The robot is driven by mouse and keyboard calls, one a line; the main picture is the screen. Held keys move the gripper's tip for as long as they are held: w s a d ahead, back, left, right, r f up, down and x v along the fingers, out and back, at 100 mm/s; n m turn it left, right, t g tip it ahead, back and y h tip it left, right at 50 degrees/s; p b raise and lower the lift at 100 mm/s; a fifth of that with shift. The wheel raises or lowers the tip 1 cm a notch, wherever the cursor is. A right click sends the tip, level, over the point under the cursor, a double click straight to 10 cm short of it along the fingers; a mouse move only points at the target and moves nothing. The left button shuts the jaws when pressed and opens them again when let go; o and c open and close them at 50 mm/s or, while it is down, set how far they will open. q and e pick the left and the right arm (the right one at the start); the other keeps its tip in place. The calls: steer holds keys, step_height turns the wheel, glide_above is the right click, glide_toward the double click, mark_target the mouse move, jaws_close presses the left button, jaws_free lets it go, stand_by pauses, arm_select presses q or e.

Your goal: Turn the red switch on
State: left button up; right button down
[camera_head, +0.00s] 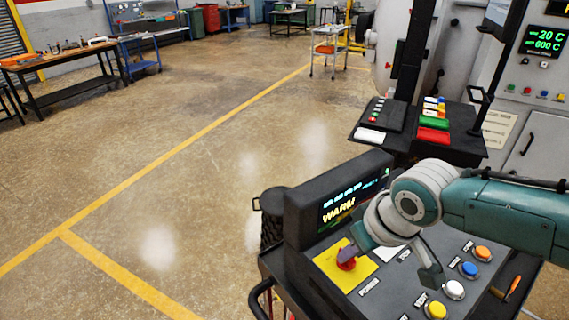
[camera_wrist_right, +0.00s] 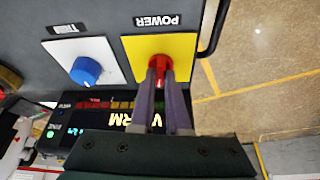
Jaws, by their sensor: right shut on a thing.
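The red switch (camera_head: 346,264) sits on a yellow plate (camera_head: 330,266) on the sloped control panel (camera_head: 300,262). In the right wrist view the red switch (camera_wrist_right: 160,60) stands on the yellow plate (camera_wrist_right: 184,52) beside the word POWER. My right gripper (camera_head: 352,254) reaches down over the plate, and its fingers (camera_wrist_right: 161,76) are closed on the switch knob. The fingers hide part of the knob. The screen (camera_head: 350,203) behind it is lit and reads WARM. My left gripper is not in view.
Blue (camera_head: 468,269), orange (camera_head: 482,253), white (camera_head: 453,289) and yellow (camera_head: 436,309) buttons lie right of the switch. A blue knob (camera_wrist_right: 86,70) on a white plate is beside it. A cart (camera_head: 450,143) stands behind the panel.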

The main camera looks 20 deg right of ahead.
steer(key=shift+a+m+h+p, duration=0.15)
steer(key=shift+m+h+p, duration=0.3)
steer(key=shift+m, duration=0.75)
steer(key=shift+m+h, duration=0.35)
steer(key=shift+m, duration=0.45)
steer(key=c, duration=0.9)
jaws_free()
